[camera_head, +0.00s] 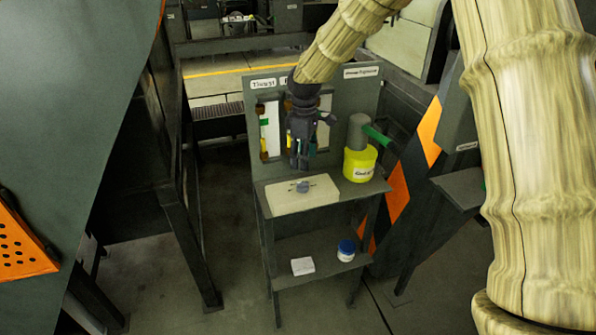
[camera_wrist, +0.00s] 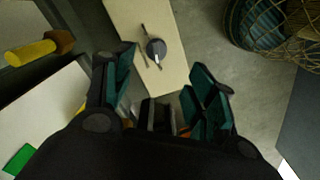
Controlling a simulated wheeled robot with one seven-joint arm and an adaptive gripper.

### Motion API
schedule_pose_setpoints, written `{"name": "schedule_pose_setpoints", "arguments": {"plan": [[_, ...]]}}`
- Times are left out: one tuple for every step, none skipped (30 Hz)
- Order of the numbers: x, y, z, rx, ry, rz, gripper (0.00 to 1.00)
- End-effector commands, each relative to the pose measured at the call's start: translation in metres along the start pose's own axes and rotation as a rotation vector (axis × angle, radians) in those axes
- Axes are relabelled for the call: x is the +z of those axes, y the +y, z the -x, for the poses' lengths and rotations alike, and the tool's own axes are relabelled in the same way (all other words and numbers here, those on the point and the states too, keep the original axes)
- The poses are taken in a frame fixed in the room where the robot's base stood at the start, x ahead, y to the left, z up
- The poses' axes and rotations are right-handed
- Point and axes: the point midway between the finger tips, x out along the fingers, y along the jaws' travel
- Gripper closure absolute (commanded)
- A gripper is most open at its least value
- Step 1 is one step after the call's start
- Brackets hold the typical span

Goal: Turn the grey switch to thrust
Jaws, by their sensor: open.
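The grey switch (camera_head: 302,186) is a small round knob on a pale panel (camera_head: 283,203) on the small stand's top. In the wrist view the knob (camera_wrist: 156,48) sits on the pale panel (camera_wrist: 181,82), with dark marks beside it and a light pointer mark on its rim. Any lettering by the marks is too small to read. My gripper (camera_head: 298,163) hangs above the panel in the head view, apart from the switch. In the wrist view my gripper's fingers (camera_wrist: 163,80) are spread open and empty, with the knob beyond and between them.
A yellow container with a grey-green top (camera_head: 359,164) stands right of the panel. The upright back board (camera_head: 367,95) carries labels and tube-like parts. A white box (camera_head: 302,266) and a blue-lidded jar (camera_head: 346,250) are on the lower shelf. Dark machine frames flank the stand.

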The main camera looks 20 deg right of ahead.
Motion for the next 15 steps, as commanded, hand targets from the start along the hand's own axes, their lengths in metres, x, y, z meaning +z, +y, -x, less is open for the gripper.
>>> {"name": "schedule_pose_setpoints", "arguments": {"plan": [[0.0, 0.0, 0.0, 0.0, 0.0, 0.0, 0.44], [0.001, 0.0, 0.0, -0.001, -0.001, 0.0, 0.44], [0.001, 0.0, -0.002, -0.001, -0.001, 0.0, 0.44], [0.001, 0.0, -0.003, -0.001, -0.001, 0.0, 0.44], [0.001, 0.0, -0.005, -0.002, -0.002, -0.001, 0.44], [0.001, 0.0, -0.008, -0.002, -0.003, -0.001, 0.44], [0.002, 0.0, -0.011, -0.003, -0.003, -0.001, 0.44], [0.002, 0.0, -0.014, -0.003, -0.003, -0.002, 0.44], [0.003, 0.001, -0.018, -0.002, -0.003, -0.003, 0.44], [0.003, 0.0, -0.022, -0.003, -0.003, -0.003, 0.44], [0.004, 0.0, -0.027, -0.003, -0.004, -0.003, 0.44], [0.003, 0.0, -0.032, -0.003, -0.003, -0.003, 0.44], [0.003, 0.001, -0.036, -0.002, -0.003, -0.003, 0.44], [0.003, 0.0, -0.041, -0.003, -0.003, -0.003, 0.44], [0.003, 0.0, -0.047, -0.003, -0.003, -0.003, 0.44]]}}
